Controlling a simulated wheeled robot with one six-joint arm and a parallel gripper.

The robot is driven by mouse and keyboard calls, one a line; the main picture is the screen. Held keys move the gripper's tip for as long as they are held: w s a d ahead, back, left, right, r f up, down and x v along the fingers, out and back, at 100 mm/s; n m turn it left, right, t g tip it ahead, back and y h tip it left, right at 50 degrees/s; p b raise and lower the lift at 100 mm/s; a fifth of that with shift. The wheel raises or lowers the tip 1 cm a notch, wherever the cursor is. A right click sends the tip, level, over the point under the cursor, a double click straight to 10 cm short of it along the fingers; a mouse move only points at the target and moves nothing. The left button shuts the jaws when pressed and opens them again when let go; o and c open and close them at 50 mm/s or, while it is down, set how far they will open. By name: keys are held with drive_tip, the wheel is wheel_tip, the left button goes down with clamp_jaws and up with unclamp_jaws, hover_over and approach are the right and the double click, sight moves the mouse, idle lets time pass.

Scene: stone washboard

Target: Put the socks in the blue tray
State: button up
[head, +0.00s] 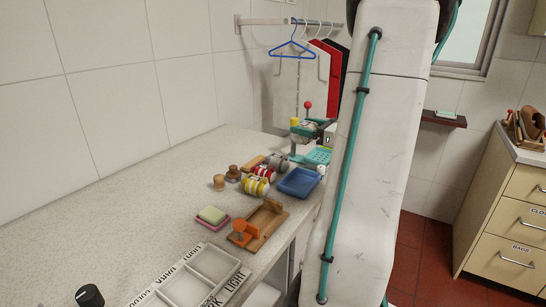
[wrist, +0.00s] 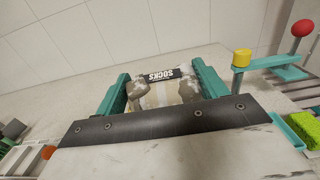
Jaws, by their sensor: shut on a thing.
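My gripper (wrist: 160,80) shows in the wrist view with its two teal fingers closed on a grey-brown socks bundle (wrist: 137,88) with a black label reading SOCKS. The bundle's underside is hidden by the dark gripper plate. In the head view my arm covers much of the right, and I cannot clearly make out the fingers. The blue tray (head: 300,181) sits on the counter and looks empty. Left of it lie a yellow-striped roll (head: 255,187), a red-and-white roll (head: 263,173) and a grey roll (head: 278,162). The tray is not seen in the wrist view.
A stand with a yellow cylinder (wrist: 242,58) and red ball (wrist: 302,28) is right of my gripper. On the counter are wooden knobs (head: 219,182), a soap dish (head: 211,216), a wooden board (head: 267,219) and a sectioned labelled tray (head: 187,290). The counter's left side is clear.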

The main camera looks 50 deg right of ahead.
drive_tip(key=shift+w+d+f, duration=0.1)
drive_tip(key=shift+w+f, duration=0.1)
drive_tip(key=shift+f, duration=3.8)
drive_tip(key=shift+w+f, duration=0.2)
drive_tip(key=shift+f, duration=3.8)
drive_tip(key=o, duration=1.1)
drive_tip(key=s, duration=0.7)
drive_tip(key=shift+s+d, duration=0.35)
drive_tip(key=shift+s, duration=0.05)
drive_tip(key=shift+s, duration=0.1)
